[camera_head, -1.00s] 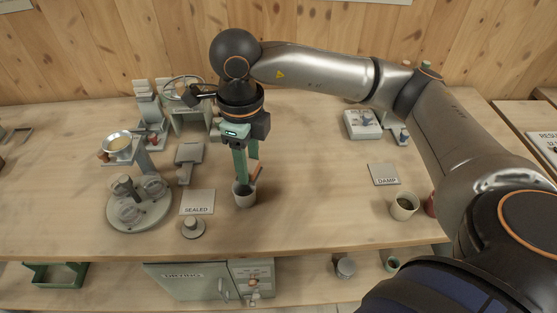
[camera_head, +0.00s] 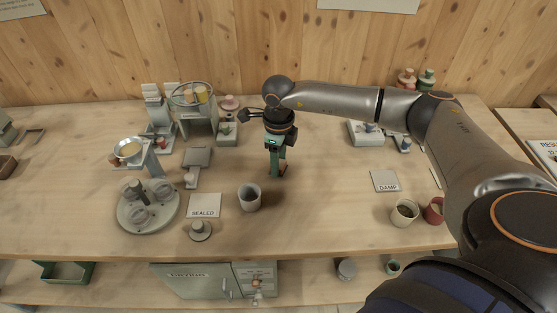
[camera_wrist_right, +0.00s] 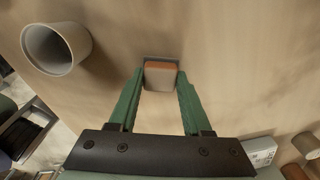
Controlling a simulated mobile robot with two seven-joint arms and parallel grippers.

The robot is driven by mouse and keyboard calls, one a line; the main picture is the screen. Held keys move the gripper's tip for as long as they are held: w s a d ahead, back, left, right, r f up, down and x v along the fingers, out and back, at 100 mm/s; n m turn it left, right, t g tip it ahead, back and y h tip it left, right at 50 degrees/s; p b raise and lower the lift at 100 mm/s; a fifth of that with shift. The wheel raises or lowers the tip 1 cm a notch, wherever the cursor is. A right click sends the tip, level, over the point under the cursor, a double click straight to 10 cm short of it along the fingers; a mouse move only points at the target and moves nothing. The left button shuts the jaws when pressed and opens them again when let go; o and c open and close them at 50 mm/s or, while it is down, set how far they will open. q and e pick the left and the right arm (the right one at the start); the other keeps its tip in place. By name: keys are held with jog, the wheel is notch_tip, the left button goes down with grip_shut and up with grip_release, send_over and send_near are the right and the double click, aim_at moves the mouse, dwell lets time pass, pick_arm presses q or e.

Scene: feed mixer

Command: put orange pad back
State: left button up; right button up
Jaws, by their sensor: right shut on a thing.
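The orange pad (camera_wrist_right: 160,76) is a small block with an orange-brown top edge and a paler face. It sits between the green fingers of my right gripper (camera_wrist_right: 161,76), which is shut on it. In the head view my right gripper (camera_head: 277,175) points down at the bare middle of the table, right of and behind a grey cup (camera_head: 249,200). The pad is hard to make out there. A flat grey patch (camera_wrist_right: 162,58) lies just beyond the pad in the wrist view. Whether the pad touches it or the table I cannot tell. My left gripper is not in view.
A round stand with jars (camera_head: 148,207), a SEALED card (camera_head: 205,205) and a weighing pan (camera_head: 129,149) stand left. A DAMP card (camera_head: 384,181), a cup (camera_head: 404,212) and a red cup (camera_head: 433,211) are right. The table between is mostly clear.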

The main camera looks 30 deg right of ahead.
jog(key=shift+f, duration=0.35)
jog(key=shift+f, duration=0.2)
jog(key=o, duration=1.2)
jog(key=shift+r, duration=0.1)
jog(key=shift+r, duration=0.25)
notch_tip(320, 180, up, 12)
jog(key=b, duration=0.1)
